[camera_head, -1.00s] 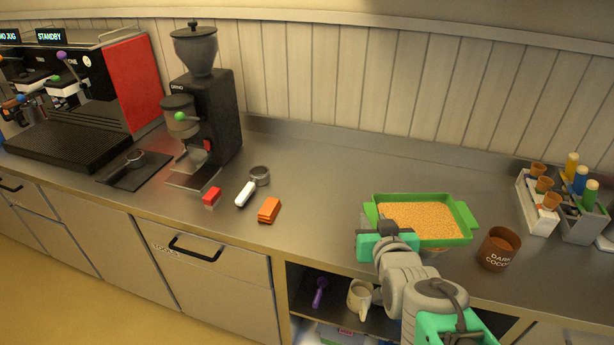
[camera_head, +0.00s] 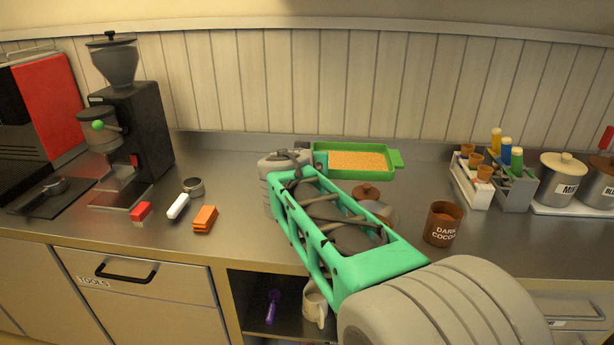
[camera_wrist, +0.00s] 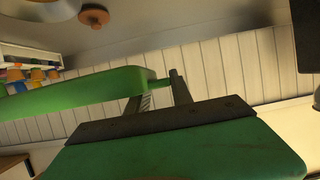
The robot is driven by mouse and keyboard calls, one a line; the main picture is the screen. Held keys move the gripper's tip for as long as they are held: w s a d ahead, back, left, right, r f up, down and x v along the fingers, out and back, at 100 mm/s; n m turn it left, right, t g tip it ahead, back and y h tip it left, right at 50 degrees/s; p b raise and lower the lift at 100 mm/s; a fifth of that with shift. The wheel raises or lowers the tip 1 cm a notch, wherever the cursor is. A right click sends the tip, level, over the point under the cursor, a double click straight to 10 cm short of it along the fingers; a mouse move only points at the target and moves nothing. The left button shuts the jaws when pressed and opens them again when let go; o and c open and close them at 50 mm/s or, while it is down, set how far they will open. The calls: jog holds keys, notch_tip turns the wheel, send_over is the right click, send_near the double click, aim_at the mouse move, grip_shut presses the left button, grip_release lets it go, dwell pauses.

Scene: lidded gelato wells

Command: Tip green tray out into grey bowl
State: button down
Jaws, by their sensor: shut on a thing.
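The green tray (camera_head: 398,160) is in the head view, above the rear of the counter, filled with tan granules (camera_head: 357,161). It looks about level. My gripper (camera_head: 317,160) is shut on the tray's left end; the arm hides part of the grip. In the wrist view my gripper (camera_wrist: 160,92) holds the green tray (camera_wrist: 80,90) by its end. A round bowl (camera_head: 384,212) stands on the counter in front of the tray, partly hidden by my arm. A grey round rim, seemingly the bowl (camera_wrist: 38,8), shows in the wrist view's top left.
A brown knobbed lid (camera_head: 367,190) lies just behind the bowl. A dark cocoa jar (camera_head: 443,224) stands to the right. A bottle rack (camera_head: 515,190) and lidded canisters (camera_head: 562,180) are farther right. An orange block (camera_head: 205,218) and grinder (camera_head: 135,130) are left.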

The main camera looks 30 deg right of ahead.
jog(key=shift+w+d+r, duration=0.15)
jog(key=shift+d, duration=0.25)
jog(key=s+d+r+m+t+y+p, duration=0.2)
jog(key=s+d+r+m+p, duration=0.1)
jog(key=d+r+m+p, duration=0.4)
jog(key=s+d+r+m+t+y+p, duration=0.1)
jog(key=s+d+r+m+t+p, duration=0.3)
jog(key=r, duration=0.4)
jog(key=s+d+f+m+t+h, duration=0.1)
jog(key=s+d+f+m, duration=0.2)
jog(key=s+d+m, duration=0.2)
jog(key=s+d+f+m+t+h, duration=0.1)
jog(key=s+d+f+m, duration=0.2)
jog(key=s+d+m, duration=0.3)
jog(key=shift+s+d+m+t+h, duration=0.15)
jog(key=shift+d+m+t+h, duration=0.2)
jog(key=shift+d+m, duration=1.5)
jog(key=shift+d+f+n, duration=0.15)
jog(key=shift+d+n, duration=0.25)
jog(key=shift+n, duration=0.05)
dwell(1.5)
